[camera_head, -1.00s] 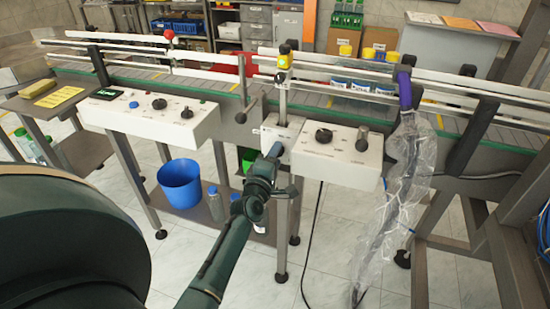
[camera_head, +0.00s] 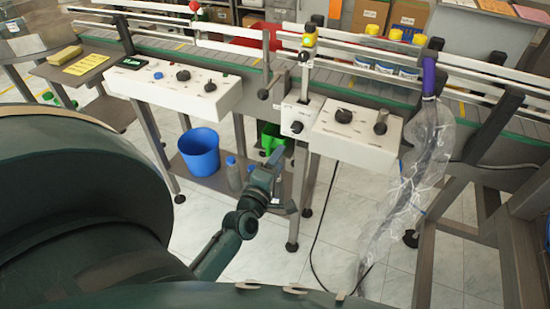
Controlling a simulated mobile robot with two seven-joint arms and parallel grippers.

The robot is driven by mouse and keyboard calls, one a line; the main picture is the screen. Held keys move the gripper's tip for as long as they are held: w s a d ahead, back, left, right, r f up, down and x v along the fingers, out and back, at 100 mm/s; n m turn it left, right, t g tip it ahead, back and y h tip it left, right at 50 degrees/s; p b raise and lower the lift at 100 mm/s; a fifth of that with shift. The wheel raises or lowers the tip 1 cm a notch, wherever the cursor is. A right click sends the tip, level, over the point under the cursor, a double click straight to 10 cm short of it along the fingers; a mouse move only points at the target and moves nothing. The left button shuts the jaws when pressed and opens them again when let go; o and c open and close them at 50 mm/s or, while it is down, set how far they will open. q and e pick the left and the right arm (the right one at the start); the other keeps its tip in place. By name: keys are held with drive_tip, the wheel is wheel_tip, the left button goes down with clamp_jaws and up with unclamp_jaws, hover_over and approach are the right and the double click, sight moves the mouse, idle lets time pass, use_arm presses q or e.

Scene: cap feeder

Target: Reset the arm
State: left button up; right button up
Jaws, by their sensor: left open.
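My left arm, dark green, comes in from the lower left. My left gripper (camera_head: 277,167) is open and hangs in front of the conveyor stand, below the white control boxes. It appears empty and clear of them. A left control box (camera_head: 182,87) with black knobs and a right control box (camera_head: 357,130) with a dark knob and a lever are mounted on the conveyor's front. A small white box (camera_head: 300,116) with a knob sits between them. My right gripper is out of the frame.
The conveyor (camera_head: 340,72) with white guide rails runs across the back, with yellow-capped bottles on it. A blue bucket (camera_head: 199,153) stands on the lower shelf beside bottles. A plastic-wrapped hose (camera_head: 428,150) hangs at the right. Floor in front is largely clear.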

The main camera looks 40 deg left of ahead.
use_arm(q)
drive_tip(key=shift+s+d, duration=0.2)
drive_tip(key=shift+s, duration=0.45)
drive_tip(key=s+d+f+m+g+h, duration=0.1)
drive_tip(key=s+d+f+m+h, duration=0.1)
drive_tip(key=d+m, duration=0.2)
drive_tip(key=s+d+f+m+g+h, duration=0.1)
drive_tip(key=s+d+m+h, duration=0.1)
drive_tip(key=d+m, duration=0.3)
drive_tip(key=shift+s+d+f+m+h, duration=0.3)
drive_tip(key=shift+m+h, duration=0.2)
drive_tip(key=shift+m, duration=0.6)
drive_tip(key=s+d+f+m+g, duration=0.1)
drive_tip(key=s+d+m, duration=0.1)
drive_tip(key=s+m, duration=0.1)
drive_tip(key=s+d+f+m+g+h, duration=0.1)
drive_tip(key=s+d+f+m+g, duration=0.1)
drive_tip(key=m, duration=0.3)
drive_tip(key=s+d+f+m+g+h, duration=0.1)
drive_tip(key=s+d+m+g, duration=0.1)
drive_tip(key=s+d+m, duration=0.1)
drive_tip(key=shift+s+d+f+m, duration=0.15)
drive_tip(key=shift+s+d+m, duration=0.3)
drive_tip(key=shift+s, duration=0.3)
drive_tip(key=shift+c, duration=0.4)
